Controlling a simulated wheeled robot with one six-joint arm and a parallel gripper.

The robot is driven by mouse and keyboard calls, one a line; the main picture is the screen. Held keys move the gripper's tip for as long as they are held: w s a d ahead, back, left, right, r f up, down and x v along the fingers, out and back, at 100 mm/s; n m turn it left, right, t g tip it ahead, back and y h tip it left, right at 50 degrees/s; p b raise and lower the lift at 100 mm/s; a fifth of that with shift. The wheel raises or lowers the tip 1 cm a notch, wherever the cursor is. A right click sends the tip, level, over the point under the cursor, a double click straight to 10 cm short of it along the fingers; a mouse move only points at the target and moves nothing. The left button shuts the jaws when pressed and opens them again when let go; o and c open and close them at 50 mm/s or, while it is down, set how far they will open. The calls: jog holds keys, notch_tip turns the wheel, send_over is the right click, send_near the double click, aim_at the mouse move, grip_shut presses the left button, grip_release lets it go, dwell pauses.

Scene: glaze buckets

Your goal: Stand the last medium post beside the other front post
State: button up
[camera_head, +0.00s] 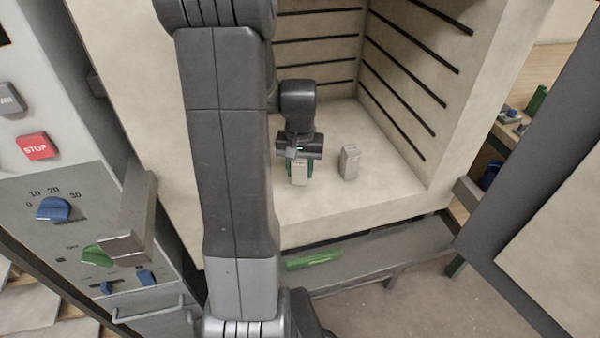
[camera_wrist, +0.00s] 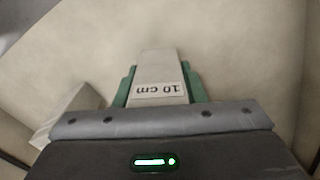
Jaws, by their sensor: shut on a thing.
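My gripper (camera_wrist: 160,92) is shut on a pale medium post (camera_wrist: 158,66), with a green finger on each side and a "10 cm" label facing the wrist camera. In the head view this held post (camera_head: 299,174) is upright, low over or on the kiln floor (camera_head: 340,200); I cannot tell whether it touches. Another pale post (camera_head: 349,162) stands upright on the floor to the right, apart from the held one. It also shows at the left of the wrist view (camera_wrist: 72,112). My arm hides the left part of the kiln inside.
Grooved kiln walls (camera_head: 410,90) rise behind and to the right. A grey ledge (camera_head: 390,262) with a green handle (camera_head: 313,260) runs below the opening. The open door (camera_head: 540,190) is at the right, and a control panel (camera_head: 80,225) at the left. Floor right of the standing post is clear.

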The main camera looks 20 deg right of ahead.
jog(key=shift+f, duration=0.9)
jog(key=shift+f, duration=0.1)
jog(key=o, duration=1.2)
jog(key=shift+f, duration=0.1)
notch_tip(320, 180, up, 12)
jog(key=shift+r+p, duration=0.2)
jog(key=shift+p, duration=0.55)
